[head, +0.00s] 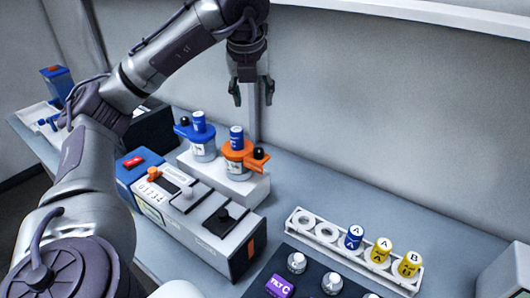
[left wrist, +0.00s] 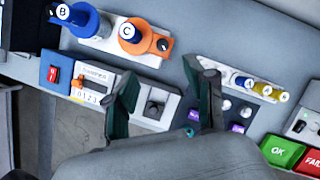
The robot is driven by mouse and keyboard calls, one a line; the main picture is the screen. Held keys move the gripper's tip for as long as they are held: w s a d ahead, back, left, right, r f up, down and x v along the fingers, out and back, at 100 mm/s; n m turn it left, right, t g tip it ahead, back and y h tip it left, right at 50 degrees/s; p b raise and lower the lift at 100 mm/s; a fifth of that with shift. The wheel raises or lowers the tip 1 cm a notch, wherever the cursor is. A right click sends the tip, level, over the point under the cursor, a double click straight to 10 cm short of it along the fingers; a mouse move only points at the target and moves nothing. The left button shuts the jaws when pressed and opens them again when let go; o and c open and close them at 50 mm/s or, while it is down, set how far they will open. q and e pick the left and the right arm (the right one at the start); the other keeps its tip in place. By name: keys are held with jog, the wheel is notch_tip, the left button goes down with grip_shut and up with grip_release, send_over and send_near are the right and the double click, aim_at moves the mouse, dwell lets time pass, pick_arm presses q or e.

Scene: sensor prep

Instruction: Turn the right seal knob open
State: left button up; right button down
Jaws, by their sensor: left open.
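Two capped vessels stand on a white raised block (head: 222,180) on the bench. The right one has an orange collar (head: 236,153) with a side handle bearing a black knob (head: 268,149), and a blue cylinder (head: 236,137) on top. The orange collar also shows in the left wrist view (left wrist: 148,43). The left one has a blue collar (head: 196,132) with a black knob (head: 185,121). My left gripper (head: 252,92) is open and empty, pointing down above the orange vessel, apart from it. Its fingers also show in the left wrist view (left wrist: 163,70). My right gripper is out of view.
A white instrument box (head: 205,225) stands in front of the block. A white rack (head: 325,245) with blue and yellow cylinders is to the right. A dark tray (head: 316,272) holds small vials. The back wall is close behind; bench between block and rack is clear.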

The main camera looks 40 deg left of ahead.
pick_arm(q)
notch_tip(320, 180, down, 5)
jog(key=b, duration=0.7)
send_near(258, 150)
jog(key=p+x, duration=0.1)
jog(key=x, duration=0.8)
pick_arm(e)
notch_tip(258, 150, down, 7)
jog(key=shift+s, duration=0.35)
pick_arm(q)
grip_shut()
